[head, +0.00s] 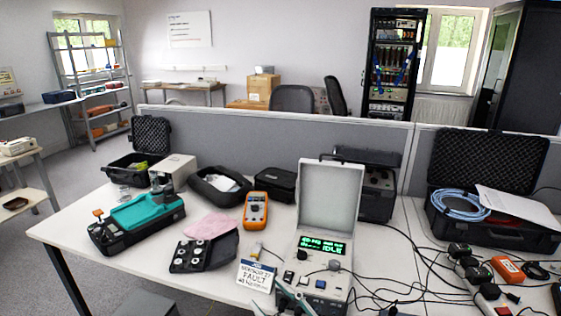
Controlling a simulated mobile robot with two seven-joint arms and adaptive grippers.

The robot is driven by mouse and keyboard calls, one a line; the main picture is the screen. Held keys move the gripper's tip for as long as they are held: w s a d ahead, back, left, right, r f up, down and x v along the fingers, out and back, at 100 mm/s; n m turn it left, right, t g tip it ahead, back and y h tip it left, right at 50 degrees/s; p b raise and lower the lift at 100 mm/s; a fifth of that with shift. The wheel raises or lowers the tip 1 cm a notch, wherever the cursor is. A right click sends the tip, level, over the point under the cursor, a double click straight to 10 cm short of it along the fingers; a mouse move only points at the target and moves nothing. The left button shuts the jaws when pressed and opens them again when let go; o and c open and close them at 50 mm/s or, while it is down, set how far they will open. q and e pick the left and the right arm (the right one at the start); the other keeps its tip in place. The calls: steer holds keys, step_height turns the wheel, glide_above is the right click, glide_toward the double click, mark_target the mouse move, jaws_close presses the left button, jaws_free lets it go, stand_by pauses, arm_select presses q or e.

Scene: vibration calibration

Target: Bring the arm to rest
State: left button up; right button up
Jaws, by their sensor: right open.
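My right gripper (285,301) shows only in part at the bottom edge of the head view. Its fingers are apart with nothing seen between them, in front of the lower part of the calibration unit (331,200). This unit is a light grey case with its lid raised and a lit green display (322,246) that reads IDLE. A small sign (256,275) with the word FAULT stands just left of the unit, close behind the gripper. Most of my right arm is out of the picture. My left gripper is not seen.
A teal and black device (145,211), an orange meter (256,211) and a black sensor case (205,250) lie left on the white desk (75,232). Cables and black plugs (459,250) clutter the right. A grey partition (240,131) bounds the desk behind.

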steer(key=s+d+f+m+h, duration=0.3)
steer(key=d+f+m+h, duration=0.4)
steer(key=d+f, duration=0.6)
steer(key=s+d+f+g+h, duration=0.2)
steer(key=s+d+f, duration=0.2)
steer(key=s+f, duration=0.2)
steer(key=s+d+f+m+g+h, duration=0.1)
steer(key=s+d+f+g+h, duration=0.1)
steer(key=f, duration=0.7)
steer(key=s+d+h, duration=0.1)
steer(key=s+d, duration=0.1)
steer(key=s, duration=0.1)
steer(key=shift+s+d+f+m, duration=0.3)
steer(key=shift+s+d, duration=0.1)
